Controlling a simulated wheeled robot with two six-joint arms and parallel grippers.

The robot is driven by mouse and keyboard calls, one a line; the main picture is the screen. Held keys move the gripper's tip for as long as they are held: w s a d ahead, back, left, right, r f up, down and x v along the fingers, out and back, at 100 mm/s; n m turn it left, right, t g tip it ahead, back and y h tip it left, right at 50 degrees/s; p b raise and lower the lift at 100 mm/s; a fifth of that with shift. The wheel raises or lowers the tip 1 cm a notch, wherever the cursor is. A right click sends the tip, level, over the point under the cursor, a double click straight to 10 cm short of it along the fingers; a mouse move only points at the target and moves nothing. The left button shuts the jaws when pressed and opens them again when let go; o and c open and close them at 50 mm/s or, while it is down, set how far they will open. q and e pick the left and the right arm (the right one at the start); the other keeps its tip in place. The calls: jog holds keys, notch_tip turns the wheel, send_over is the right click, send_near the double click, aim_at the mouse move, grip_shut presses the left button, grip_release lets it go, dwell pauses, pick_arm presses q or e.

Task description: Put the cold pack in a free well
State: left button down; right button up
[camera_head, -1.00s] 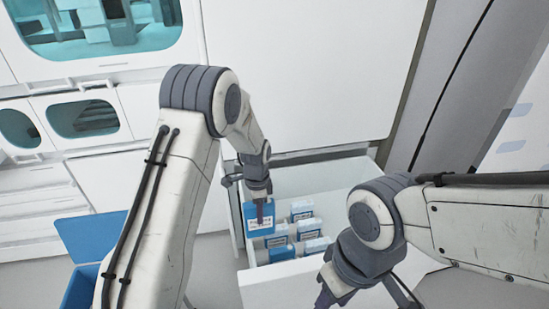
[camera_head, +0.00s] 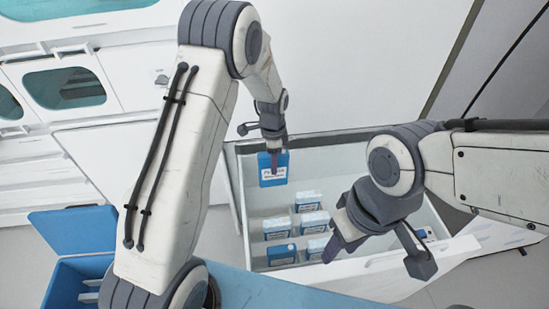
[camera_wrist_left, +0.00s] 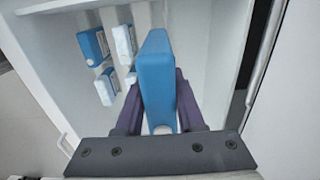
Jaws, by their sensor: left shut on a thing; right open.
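My left gripper (camera_head: 275,158) is shut on a blue cold pack (camera_head: 273,175) with a white label. It holds the pack upright above the back left part of an open white drawer (camera_head: 375,262). In the left wrist view the held pack (camera_wrist_left: 158,75) stands edge-on between the purple fingers. A blue box (camera_head: 70,282) with its lid open is at the lower left, with white dividers partly in view. Its wells are mostly hidden by the frame edge and my left arm. My right gripper (camera_head: 335,250) is open and empty over the drawer's front right.
Several other blue and white packs (camera_head: 280,254) stand in the drawer. They also show in the left wrist view (camera_wrist_left: 95,45). A blue surface (camera_head: 270,292) lies at the bottom, in front of the drawer. White cabinets stand behind.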

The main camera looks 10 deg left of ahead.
pick_arm(q)
jog(key=shift+f+b, duration=1.95)
jog(key=shift+f, duration=0.5)
jog(key=shift+f, duration=0.1)
notch_tip(320, 180, down, 9)
jog(key=b, duration=0.5)
jog(key=shift+r, duration=0.2)
jog(key=shift+f, duration=0.2)
jog(key=shift+f+b, duration=1.05)
jog(key=shift+f, duration=0.5)
jog(key=shift+f, duration=0.1)
jog(key=shift+f+b, duration=0.75)
jog(key=shift+f, duration=0.4)
jog(key=shift+f, duration=0.1)
